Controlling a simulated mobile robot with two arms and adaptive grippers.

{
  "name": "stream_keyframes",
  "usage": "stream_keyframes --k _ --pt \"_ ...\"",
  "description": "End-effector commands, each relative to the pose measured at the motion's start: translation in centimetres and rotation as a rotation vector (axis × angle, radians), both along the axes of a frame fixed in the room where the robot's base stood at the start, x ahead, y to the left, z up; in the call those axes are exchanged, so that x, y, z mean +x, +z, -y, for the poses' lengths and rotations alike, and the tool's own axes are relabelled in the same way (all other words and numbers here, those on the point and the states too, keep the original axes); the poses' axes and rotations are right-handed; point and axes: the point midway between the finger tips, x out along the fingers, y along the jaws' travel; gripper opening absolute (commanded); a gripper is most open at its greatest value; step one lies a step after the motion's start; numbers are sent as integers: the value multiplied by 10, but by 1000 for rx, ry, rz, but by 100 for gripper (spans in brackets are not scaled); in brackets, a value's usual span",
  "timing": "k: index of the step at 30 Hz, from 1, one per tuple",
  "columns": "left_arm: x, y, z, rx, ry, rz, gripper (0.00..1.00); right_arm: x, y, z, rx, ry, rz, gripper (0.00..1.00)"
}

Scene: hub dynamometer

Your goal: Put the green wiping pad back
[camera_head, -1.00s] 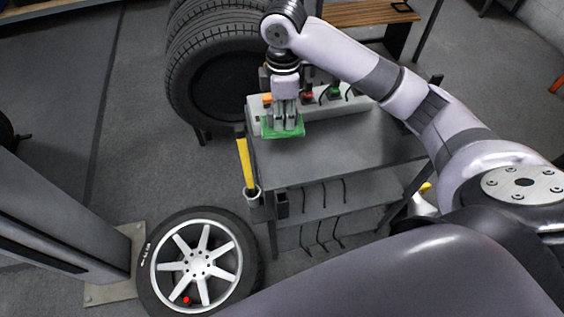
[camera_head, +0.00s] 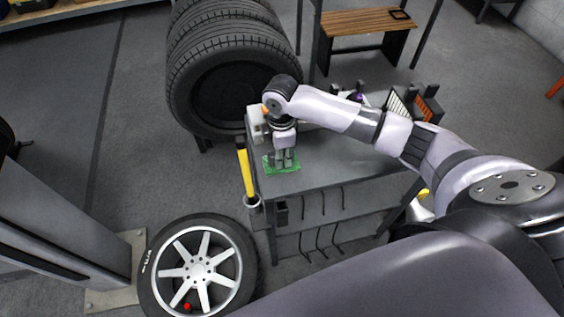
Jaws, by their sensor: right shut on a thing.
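The green wiping pad (camera_head: 272,168) is at the left end of the grey cart's top (camera_head: 335,165), near its front left corner. My right gripper (camera_head: 284,163) points down and is shut on the pad. The pad looks flat and at or just above the cart top; I cannot tell whether it touches. My left gripper is not in view.
A yellow-handled tool (camera_head: 246,172) stands in a holder at the cart's left side. A wheel (camera_head: 198,268) lies on the floor at the front left. Stacked tyres (camera_head: 225,75) stand behind the cart. The cart top right of the pad is clear.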

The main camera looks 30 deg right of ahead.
Motion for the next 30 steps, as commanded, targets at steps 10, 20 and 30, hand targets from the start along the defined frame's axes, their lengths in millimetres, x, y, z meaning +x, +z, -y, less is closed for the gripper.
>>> stream_keyframes --k 10,20,30 --pt "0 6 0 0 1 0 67 -1 -42 0 0 0 -2 0" --pt "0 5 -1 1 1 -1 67 0 -45 0 -1 0 0 0" --pt "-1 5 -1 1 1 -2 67 0 -46 0 -1 0 0 38"
